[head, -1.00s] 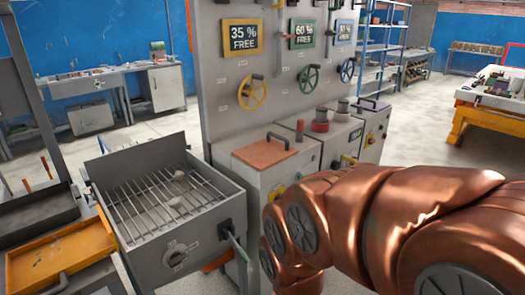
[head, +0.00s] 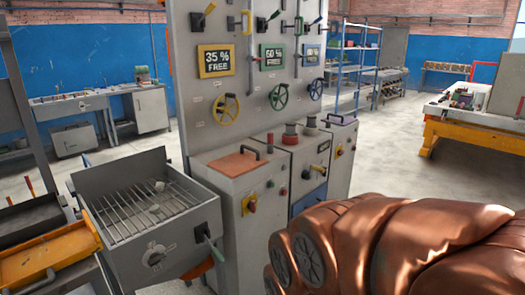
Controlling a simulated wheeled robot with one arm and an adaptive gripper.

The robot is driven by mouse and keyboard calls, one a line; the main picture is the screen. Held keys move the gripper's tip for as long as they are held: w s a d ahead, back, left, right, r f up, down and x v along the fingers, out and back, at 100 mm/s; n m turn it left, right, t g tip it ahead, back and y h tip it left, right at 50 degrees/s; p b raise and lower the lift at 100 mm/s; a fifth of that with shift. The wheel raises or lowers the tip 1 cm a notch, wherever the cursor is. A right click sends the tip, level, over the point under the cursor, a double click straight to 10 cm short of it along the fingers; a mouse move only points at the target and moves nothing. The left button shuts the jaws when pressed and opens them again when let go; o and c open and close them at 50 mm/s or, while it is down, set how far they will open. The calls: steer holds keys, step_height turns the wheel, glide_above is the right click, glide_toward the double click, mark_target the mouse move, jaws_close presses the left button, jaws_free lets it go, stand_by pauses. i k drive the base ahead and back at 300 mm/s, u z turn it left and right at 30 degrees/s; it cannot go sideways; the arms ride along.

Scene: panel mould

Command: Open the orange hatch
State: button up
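The orange hatch (head: 232,166) lies flat on top of a grey cabinet (head: 232,198) near the middle of the head view. It looks closed. A dark bar handle (head: 249,147) stands at its back right edge. My copper-coloured arm fills the lower right, in front and to the right of the cabinet. My gripper is not in view, so its state does not show.
A grey panel with a yellow valve wheel (head: 226,109) and levers rises behind the hatch. A grill box (head: 152,217) adjoins on the left. The air above the hatch is clear.

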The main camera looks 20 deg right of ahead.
mark_target(235, 164)
steer(key=z, duration=0.45)
steer(key=i, duration=0.8)
steer(key=u, duration=1.2)
